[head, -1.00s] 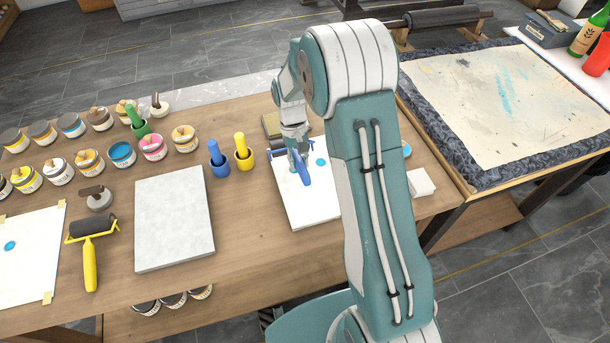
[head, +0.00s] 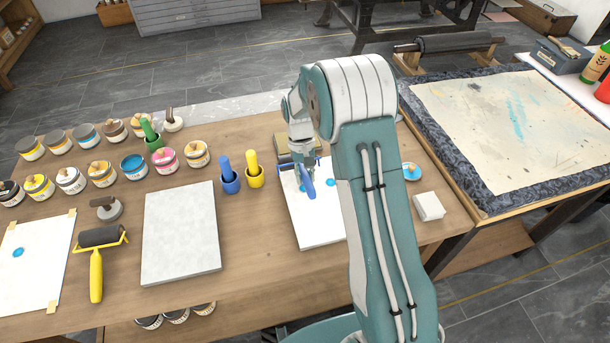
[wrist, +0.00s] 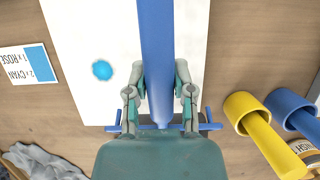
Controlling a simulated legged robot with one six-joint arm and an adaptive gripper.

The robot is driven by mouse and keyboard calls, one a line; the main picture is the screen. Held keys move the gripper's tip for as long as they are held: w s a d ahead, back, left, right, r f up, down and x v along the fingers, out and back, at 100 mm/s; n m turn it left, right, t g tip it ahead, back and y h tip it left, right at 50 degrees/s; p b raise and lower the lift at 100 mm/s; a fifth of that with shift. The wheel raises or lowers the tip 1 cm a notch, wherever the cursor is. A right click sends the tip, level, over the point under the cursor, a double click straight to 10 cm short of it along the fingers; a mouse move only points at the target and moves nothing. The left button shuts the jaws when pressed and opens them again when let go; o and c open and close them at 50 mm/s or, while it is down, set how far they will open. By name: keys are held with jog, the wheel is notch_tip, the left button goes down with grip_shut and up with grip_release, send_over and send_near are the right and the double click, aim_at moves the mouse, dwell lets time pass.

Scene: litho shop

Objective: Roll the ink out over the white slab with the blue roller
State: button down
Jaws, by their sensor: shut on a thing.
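The white slab (head: 318,228) lies on the bench, partly hidden by my arm. A round cyan ink spot (head: 330,182) sits on it; in the wrist view the spot (wrist: 102,70) is left of the blue handle. My gripper (wrist: 160,75) is shut on the handle of the blue roller (wrist: 157,30). In the head view the roller handle (head: 309,188) is over the slab, tilted toward the camera. The roller's drum is mostly hidden behind my gripper, with only its frame ends showing. I cannot tell whether it touches the slab.
A grey stone slab (head: 180,235) and a yellow roller (head: 96,265) lie to the left. Blue (head: 229,182) and yellow (head: 255,178) pots with handles stand beside the white slab. Several ink jars stand at the far left. A white block (head: 428,206) is right of my arm.

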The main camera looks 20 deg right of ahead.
jog(key=shift+f, duration=0.55)
jog(key=s, duration=2.3)
jog(key=shift+s, duration=0.4)
jog(key=shift+w, duration=0.1)
jog(key=shift+w+f, duration=0.1)
jog(key=shift+w, duration=11.65)
